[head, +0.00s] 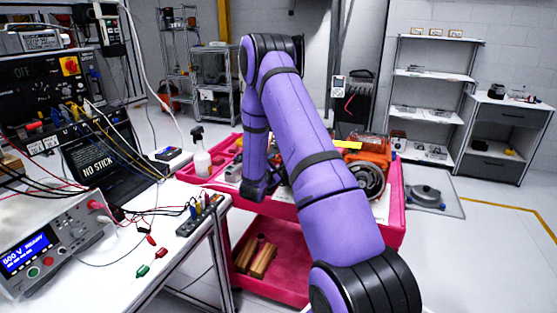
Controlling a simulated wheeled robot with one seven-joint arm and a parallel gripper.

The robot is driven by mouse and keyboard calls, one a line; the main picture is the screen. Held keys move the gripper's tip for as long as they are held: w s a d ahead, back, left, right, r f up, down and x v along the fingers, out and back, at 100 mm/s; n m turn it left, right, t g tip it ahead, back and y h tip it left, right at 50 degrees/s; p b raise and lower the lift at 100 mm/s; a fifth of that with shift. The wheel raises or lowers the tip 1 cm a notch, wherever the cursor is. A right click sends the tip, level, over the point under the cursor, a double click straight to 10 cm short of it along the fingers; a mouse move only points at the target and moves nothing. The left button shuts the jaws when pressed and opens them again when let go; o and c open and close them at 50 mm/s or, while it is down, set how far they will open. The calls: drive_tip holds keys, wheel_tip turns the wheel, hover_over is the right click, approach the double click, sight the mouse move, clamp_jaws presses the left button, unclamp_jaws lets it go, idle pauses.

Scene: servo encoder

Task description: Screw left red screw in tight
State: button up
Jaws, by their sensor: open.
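An orange motor-like unit (372,160) with a dark round end sits on the top of the pink cart (396,215). I cannot make out any red screw in the head view. My purple arm reaches over the cart, bends at the top and comes down toward the cart's left part. Its dark wrist is low over the cart top, left of the orange unit. My gripper itself does not show; my own arm links hide that area and the middle of the cart top.
A white spray bottle (201,158) stands at the cart's left end. Wooden blocks (262,260) lie on the lower shelf. A bench (185,250) with a meter (50,240), wires and clips stands close on the left. The floor right of the cart is mostly clear.

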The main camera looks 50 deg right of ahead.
drive_tip(key=shift+x, duration=2.6)
drive_tip(key=shift+c, duration=0.3)
clamp_jaws()
